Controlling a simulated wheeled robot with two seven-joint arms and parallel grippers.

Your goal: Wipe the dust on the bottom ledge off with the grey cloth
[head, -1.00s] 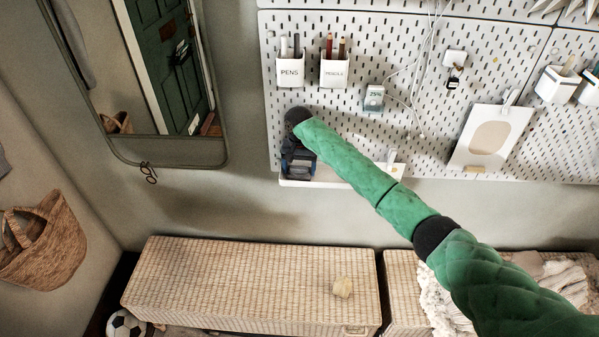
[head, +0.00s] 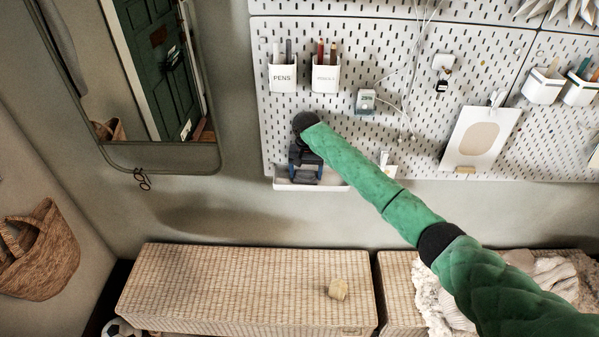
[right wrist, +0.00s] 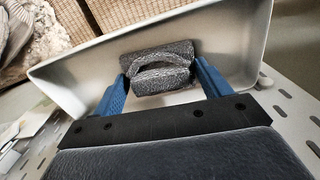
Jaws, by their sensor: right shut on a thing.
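The bottom ledge (head: 335,185) is a shallow white tray at the lower edge of the pegboard, and its inside shows in the right wrist view (right wrist: 82,78). My right gripper (head: 305,177) is at the ledge's left part, pointing down into it. In the right wrist view its blue fingers (right wrist: 163,82) are shut on the grey cloth (right wrist: 163,56), a dark, folded, fuzzy piece. The cloth is inside the ledge, close to its floor; I cannot tell whether they touch. I cannot make out dust on the visible floor. My left gripper is not in view.
Pen and pencil cups (head: 283,77) and a small display (head: 366,101) hang above the ledge. A small white item (head: 388,168) is right of it. The wall between is clear.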

